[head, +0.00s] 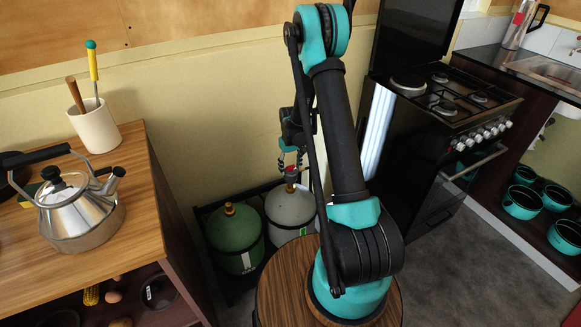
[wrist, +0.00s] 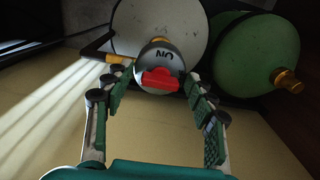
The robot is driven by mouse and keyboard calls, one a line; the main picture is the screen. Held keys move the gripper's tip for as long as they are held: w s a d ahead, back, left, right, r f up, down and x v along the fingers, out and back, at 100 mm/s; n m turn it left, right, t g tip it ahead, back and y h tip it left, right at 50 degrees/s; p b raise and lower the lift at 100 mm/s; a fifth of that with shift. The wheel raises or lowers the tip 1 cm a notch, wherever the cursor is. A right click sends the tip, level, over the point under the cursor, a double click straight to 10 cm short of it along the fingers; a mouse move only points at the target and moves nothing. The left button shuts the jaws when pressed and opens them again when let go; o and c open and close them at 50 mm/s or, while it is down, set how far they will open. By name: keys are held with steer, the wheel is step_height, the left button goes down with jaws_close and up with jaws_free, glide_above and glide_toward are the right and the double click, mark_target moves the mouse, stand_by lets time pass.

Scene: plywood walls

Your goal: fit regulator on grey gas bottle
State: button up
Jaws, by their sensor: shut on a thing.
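The grey gas bottle (head: 288,210) stands in a dark rack on the floor, beside the green one. The regulator (head: 291,174) is above the grey bottle's top, at its brass valve. In the wrist view the regulator (wrist: 160,57) is a round grey body with a red knob, an "ON" mark and a brass outlet at its left. My gripper (head: 291,160) is shut on it; the fingers (wrist: 158,82) flank it in the wrist view. The grey bottle (wrist: 160,22) lies behind it there, its valve hidden by the regulator. I cannot tell whether regulator and valve touch.
The green gas bottle (head: 235,238) with a brass valve stands close at the left. A wooden counter with a kettle (head: 80,208) is at the left. The black stove (head: 435,130) is at the right. Teal pots (head: 522,202) sit on a low shelf farther right.

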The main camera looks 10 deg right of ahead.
steer(key=shift+f, duration=1.35)
stand_by(0.6)
steer(key=o, duration=1.6)
steer(key=shift+c, duration=0.2)
step_height(320, 180, up, 12)
steer(key=shift+s+r, duration=0.1)
steer(key=shift+r, duration=0.05)
steer(key=s+d+r+m+t, duration=0.1)
steer(key=s+d+r, duration=0.1)
steer(key=s+r, duration=0.55)
steer(key=s+d+r+m+t, duration=0.2)
steer(key=s+t, duration=0.1)
steer(key=s, duration=1.9)
steer(key=shift+s, duration=0.35)
